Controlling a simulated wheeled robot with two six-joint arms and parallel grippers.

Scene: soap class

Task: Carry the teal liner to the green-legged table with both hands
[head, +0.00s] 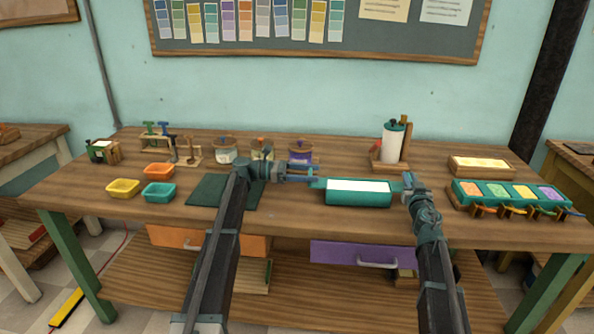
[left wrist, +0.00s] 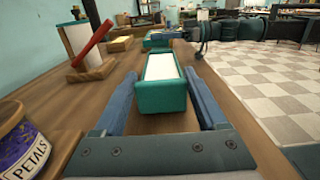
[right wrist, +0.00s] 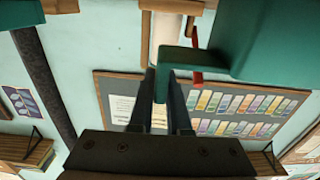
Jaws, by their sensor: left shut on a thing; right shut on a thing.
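The teal liner (head: 358,197) is a long teal box with a white top, over the front middle of the green-legged table (head: 290,224). I cannot tell whether it touches the tabletop. My left gripper (head: 316,181) is at its left end; in the left wrist view the fingers (left wrist: 162,72) lie along both sides of the liner (left wrist: 162,98). My right gripper (head: 406,184) is at its right end. In the right wrist view its fingers (right wrist: 163,85) pinch a teal tab on the liner (right wrist: 265,40).
A dark green mat (head: 208,188) lies left of the liner, beyond it small orange, yellow and teal bowls (head: 159,192). A white roll holder (head: 393,142) stands behind; a teal tray of colored blocks (head: 467,198) is right.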

